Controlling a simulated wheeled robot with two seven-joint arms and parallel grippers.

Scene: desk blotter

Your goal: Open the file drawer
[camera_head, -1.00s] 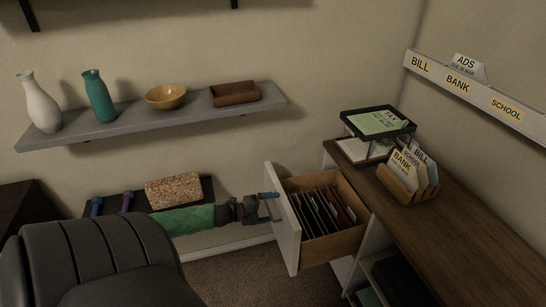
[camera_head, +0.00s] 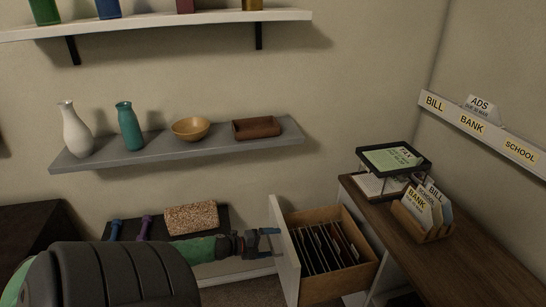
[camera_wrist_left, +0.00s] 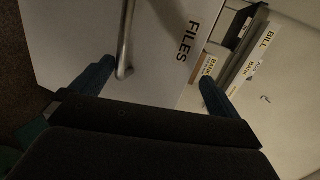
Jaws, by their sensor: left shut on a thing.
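The file drawer (camera_head: 331,213) is pulled out from under the wooden desk at the right, with a row of dark folders inside. Its white front (camera_head: 285,250) faces left. My left gripper (camera_head: 274,242) is at the outer side of this front. In the left wrist view the front (camera_wrist_left: 160,38) carries the word FILES, and the metal bar handle (camera_wrist_left: 126,40) lies beside one finger. My left gripper (camera_wrist_left: 158,82) is shut on the handle, though the contact is partly hidden. My right gripper is not in view.
The wooden desk (camera_head: 460,270) holds a card sorter (camera_head: 425,230) and a paper tray (camera_head: 393,159).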

